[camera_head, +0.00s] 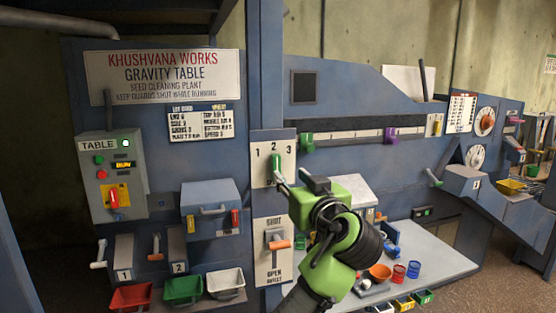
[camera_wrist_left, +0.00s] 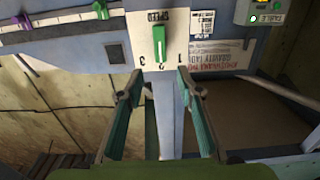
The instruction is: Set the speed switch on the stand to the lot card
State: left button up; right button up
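The speed switch (camera_head: 277,166) is a green lever on a white plate marked 1, 2, 3, on the blue post. It stands upright, in line with the 2. The left wrist view shows the switch (camera_wrist_left: 159,46) upside down, with the word SPEED. My left gripper (camera_head: 290,175) is in front of the plate, close to the lever's lower end. In the wrist view its two fingers (camera_wrist_left: 158,82) are apart and empty, with the lever beyond and between the tips. The lot card (camera_head: 200,122) hangs left of the post; its small print is hard to read. My right gripper is not in view.
Below the switch is a shut/open plate (camera_head: 274,262) with an orange handle. A control box (camera_head: 113,180) is at the left. Red, green and white bins (camera_head: 183,290) line the lower left. A white bench (camera_head: 440,262) with small cups is at the right.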

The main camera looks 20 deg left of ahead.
aim_at(277, 163)
pick_arm(q)
jog(key=p+x, duration=0.5)
jog(key=x, duration=0.5)
jog(key=shift+s+a+r, duration=0.1)
jog(key=shift+r, duration=0.05)
jog(key=shift+w+a, duration=0.25)
jog(key=shift+w, duration=0.25)
jog(key=shift+f, duration=0.2)
grip_shut()
